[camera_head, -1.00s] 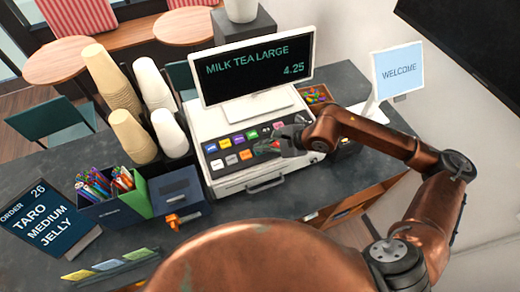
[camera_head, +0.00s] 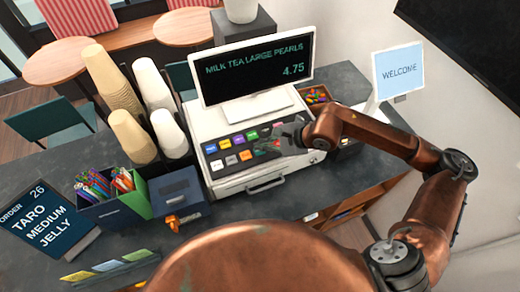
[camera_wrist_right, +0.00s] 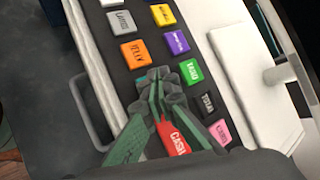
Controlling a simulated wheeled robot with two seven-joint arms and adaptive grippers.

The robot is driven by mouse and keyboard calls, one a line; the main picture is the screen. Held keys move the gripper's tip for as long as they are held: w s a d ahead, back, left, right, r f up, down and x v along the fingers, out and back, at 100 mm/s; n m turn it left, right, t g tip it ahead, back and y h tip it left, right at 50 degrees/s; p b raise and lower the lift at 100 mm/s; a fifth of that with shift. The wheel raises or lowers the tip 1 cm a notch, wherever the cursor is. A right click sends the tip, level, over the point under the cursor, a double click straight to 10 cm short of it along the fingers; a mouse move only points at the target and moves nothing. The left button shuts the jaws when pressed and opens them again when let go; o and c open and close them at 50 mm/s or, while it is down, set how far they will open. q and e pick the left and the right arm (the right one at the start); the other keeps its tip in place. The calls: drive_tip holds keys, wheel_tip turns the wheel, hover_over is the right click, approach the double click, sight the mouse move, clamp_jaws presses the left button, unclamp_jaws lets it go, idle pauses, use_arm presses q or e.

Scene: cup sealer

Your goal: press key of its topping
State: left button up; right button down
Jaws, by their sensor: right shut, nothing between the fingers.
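The cash register (camera_head: 215,125) stands on the counter with coloured keys in rows. Its screen (camera_head: 252,78) reads MILK TEA LARGE PEARLS 4.75. The order sign (camera_head: 45,222) at the left reads ORDER 26 TARO MEDIUM JELLY. My right gripper (camera_head: 270,145) is shut and empty, low over the right part of the keys. In the right wrist view its fingertips (camera_wrist_right: 163,78) lie between an orange key (camera_wrist_right: 135,52) and the red CASH key (camera_wrist_right: 178,142), partly covered. Purple (camera_wrist_right: 177,42) and green (camera_wrist_right: 193,72) keys lie beside them. Contact is unclear. My left gripper is out of view.
Stacked cups (camera_head: 112,80), a pen box (camera_head: 115,208) and a dark blue box (camera_head: 178,195) stand left of the register. A bowl of coloured pieces (camera_head: 317,94) and a WELCOME sign (camera_head: 397,72) stand to its right.

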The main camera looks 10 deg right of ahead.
sight(262, 152)
drive_tip(key=shift+r, duration=0.25)
drive_tip(key=shift+r+p, duration=0.7)
drive_tip(key=shift+r, duration=1.7)
